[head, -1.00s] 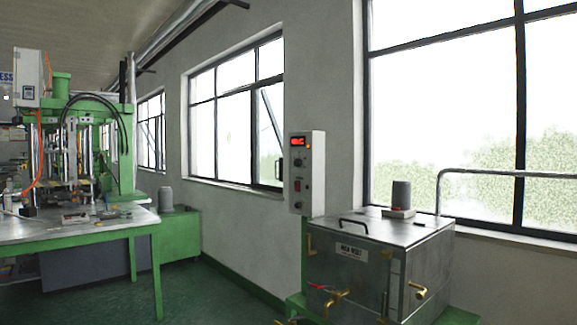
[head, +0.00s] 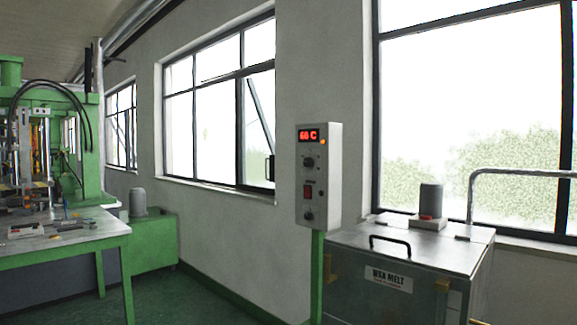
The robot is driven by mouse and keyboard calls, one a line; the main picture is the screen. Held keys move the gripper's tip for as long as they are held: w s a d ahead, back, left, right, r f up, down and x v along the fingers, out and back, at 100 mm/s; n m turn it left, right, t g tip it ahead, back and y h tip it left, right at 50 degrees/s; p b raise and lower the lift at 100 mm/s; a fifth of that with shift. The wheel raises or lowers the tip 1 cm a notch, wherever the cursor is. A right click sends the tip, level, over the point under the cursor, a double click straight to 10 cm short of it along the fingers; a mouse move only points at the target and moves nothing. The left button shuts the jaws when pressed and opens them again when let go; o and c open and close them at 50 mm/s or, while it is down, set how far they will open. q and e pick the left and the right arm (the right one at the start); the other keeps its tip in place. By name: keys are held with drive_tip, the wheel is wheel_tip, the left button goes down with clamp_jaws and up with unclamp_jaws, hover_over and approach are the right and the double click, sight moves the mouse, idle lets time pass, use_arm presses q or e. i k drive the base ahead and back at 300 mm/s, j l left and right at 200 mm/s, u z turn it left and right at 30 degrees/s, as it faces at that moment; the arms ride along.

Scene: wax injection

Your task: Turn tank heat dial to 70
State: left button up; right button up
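The white control box (head: 318,176) stands on a green post (head: 317,275) left of the wax melt tank (head: 405,270). Its red display (head: 309,135) seems to read 60 C, with small digits. Below it are a dark upper dial (head: 309,162), a red switch (head: 307,191) and a lower dark knob (head: 308,215). The dial's pointer and scale are too small to read. The tank is a metal box with a lid handle (head: 390,242) and a WAX MELT label. Neither of my grippers shows in the head view.
A green-framed table (head: 70,241) with a press (head: 60,140) and small tools stands at the left. A grey cylinder motor (head: 431,199) sits on the tank lid. A metal rail (head: 520,172) runs behind it. Green floor (head: 215,300) is clear between table and post.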

sight(308, 161)
drive_tip(key=i+j, duration=0.3)
drive_tip(key=i, duration=0.2)
drive_tip(key=i+j, duration=0.35)
drive_tip(key=i, duration=0.15)
drive_tip(key=u, duration=0.05)
